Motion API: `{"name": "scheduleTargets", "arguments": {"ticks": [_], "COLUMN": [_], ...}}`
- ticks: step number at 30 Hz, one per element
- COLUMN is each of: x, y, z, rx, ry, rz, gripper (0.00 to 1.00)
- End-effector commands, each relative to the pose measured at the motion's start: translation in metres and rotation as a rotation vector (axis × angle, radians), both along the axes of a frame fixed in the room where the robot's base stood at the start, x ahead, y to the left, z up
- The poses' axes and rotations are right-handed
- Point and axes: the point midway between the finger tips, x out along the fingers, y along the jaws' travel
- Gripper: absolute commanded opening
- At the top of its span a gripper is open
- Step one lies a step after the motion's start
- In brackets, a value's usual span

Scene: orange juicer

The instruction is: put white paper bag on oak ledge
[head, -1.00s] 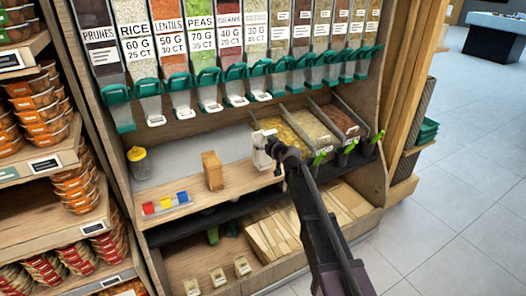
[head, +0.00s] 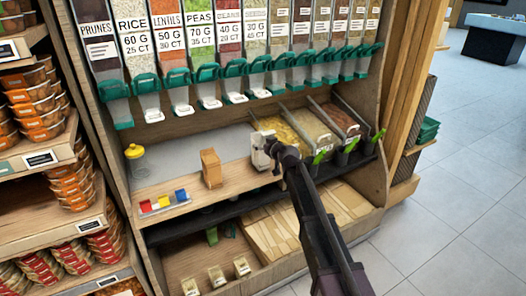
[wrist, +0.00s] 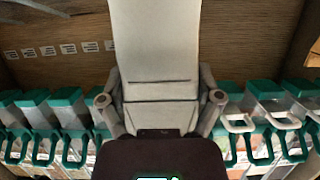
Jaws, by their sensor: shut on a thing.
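The white paper bag (head: 259,150) is upright at the end of my arm, above the right part of the oak ledge (head: 236,180). In the wrist view the white paper bag (wrist: 156,48) stands between both fingers of my gripper (wrist: 160,100), which are shut on its sides. In the head view my gripper (head: 272,147) partly covers the bag. I cannot tell whether the bag's bottom touches the ledge.
A brown paper bag (head: 211,168) stands on the ledge to the left. Further left are a yellow-topped jar (head: 136,162) and a tray with red, yellow and blue pieces (head: 165,204). Bins (head: 310,125) lie to the right. Dispensers with green spouts (head: 207,80) hang above.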

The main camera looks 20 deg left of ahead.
Motion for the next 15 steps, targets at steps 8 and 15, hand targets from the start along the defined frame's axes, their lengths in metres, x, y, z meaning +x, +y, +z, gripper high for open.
{"name": "scheduleTargets", "arguments": {"ticks": [8,15], "x": [-0.0001,-0.0002], "y": [0.0002,0.0003], "z": [-0.0124,-0.0115], "rx": [0.000,0.000], "ry": [0.000,0.000], "rz": [0.000,0.000], "gripper": [0.22,0.22]}}
